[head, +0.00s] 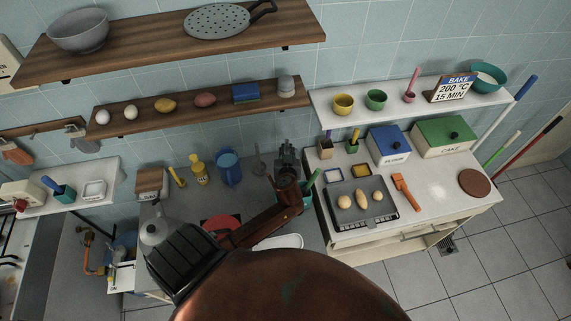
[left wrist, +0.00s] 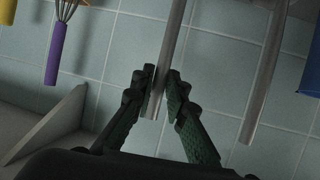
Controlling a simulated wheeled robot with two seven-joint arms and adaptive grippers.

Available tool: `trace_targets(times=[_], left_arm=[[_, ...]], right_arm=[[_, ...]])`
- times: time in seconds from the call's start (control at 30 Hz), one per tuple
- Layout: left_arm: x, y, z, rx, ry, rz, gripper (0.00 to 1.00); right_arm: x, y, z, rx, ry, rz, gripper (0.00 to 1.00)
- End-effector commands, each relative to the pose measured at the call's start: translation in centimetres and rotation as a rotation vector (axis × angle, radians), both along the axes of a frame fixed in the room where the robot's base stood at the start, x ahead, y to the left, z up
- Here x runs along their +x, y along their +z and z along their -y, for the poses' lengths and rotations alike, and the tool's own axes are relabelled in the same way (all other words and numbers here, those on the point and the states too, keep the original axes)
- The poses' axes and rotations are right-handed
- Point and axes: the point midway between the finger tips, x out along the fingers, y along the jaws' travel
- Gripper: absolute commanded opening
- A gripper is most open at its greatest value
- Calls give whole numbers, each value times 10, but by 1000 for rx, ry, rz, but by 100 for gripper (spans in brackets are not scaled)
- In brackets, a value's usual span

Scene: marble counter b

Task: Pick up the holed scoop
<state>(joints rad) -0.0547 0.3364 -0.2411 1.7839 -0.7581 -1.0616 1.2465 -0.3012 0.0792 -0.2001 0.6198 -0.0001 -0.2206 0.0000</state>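My left gripper (head: 287,160) reaches up to the tiled back wall. In the left wrist view its two fingers (left wrist: 162,85) lie against both sides of a flat metal handle (left wrist: 172,45), near the handle's end. The holed end of this utensil is out of that view, and my gripper hides it in the head view, so I cannot see holes. A second metal handle (left wrist: 265,85) hangs beside it, apart from the fingers. A grey long-handled utensil (head: 258,161) hangs left of my gripper in the head view. My right gripper is not in view.
A whisk with a purple handle (left wrist: 55,53) hangs to the left in the wrist view. A blue jug (head: 229,167) stands left of my gripper. A shelf (head: 190,118) runs above; a tray (head: 345,215) with loaves lies on the right counter.

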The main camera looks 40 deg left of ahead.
Motion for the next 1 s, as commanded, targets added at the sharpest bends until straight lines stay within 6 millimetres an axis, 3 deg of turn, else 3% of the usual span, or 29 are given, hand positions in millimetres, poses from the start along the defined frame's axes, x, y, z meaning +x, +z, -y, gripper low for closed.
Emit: trace_targets(times=[0.17, 0.67, 0.93, 1.0], left_arm=[[0, 0, 0, 0, 0, 0, 0], [0, 3, 0, -1, 1, 2, 0], [0, 30, 1, -3, 2, 7, 0], [-8, 40, 2, -3, 1, 4, 0]], right_arm=[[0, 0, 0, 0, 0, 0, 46], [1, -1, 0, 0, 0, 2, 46], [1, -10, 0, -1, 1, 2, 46], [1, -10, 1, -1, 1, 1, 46]])
